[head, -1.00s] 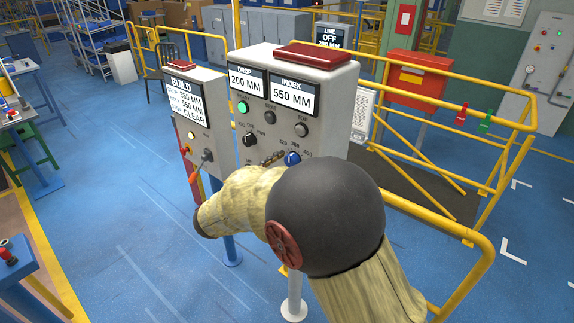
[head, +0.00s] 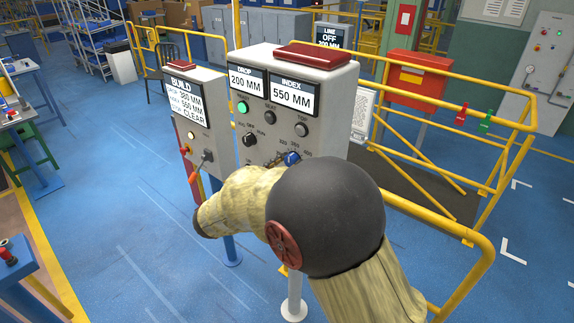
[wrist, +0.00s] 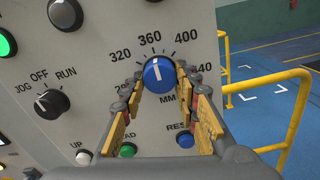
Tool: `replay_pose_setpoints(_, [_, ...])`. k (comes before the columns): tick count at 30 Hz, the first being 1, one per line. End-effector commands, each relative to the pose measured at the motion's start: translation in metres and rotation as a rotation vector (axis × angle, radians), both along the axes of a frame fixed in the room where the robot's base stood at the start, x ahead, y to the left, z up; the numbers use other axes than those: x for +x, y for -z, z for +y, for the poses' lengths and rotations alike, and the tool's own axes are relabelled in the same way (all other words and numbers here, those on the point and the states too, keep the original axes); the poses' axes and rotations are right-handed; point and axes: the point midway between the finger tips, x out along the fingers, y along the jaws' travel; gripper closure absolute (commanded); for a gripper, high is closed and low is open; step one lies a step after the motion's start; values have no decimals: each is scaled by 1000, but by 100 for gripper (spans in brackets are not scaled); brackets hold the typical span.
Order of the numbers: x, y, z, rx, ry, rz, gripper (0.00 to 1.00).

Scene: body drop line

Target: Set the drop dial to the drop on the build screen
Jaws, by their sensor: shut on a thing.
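The blue drop dial (wrist: 158,75) is on the grey panel, with marks 320, 360, 400 and 440 around it. Its white line points nearly straight up, close to 360; the exact setting is hard to tell. My gripper (wrist: 158,82) is shut on the dial, one finger on each side. In the head view the dial (head: 291,158) shows just above my arm, which hides the lower panel. The build screen (head: 186,103) appears to read drop 380 MM, 550 MM and clear. The drop display (head: 246,82) reads 200 MM.
The index display (head: 292,93) reads 550 MM. A black JOG/OFF/RUN switch (wrist: 52,103) is left of the dial. White, green and blue buttons, including the blue reset button (wrist: 185,140), sit below. A yellow rail (head: 450,100) stands right of the panel.

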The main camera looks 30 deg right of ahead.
Motion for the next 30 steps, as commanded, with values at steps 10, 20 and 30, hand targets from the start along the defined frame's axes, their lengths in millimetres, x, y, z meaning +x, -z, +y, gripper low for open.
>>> replay_pose_setpoints(10, [1,4,1,85,-1,-235,95])
replay_pose_setpoints(20, [1,1,1,148,-1,-405,95])
replay_pose_setpoints(30, [2,-1,1,150,0,-410,68])
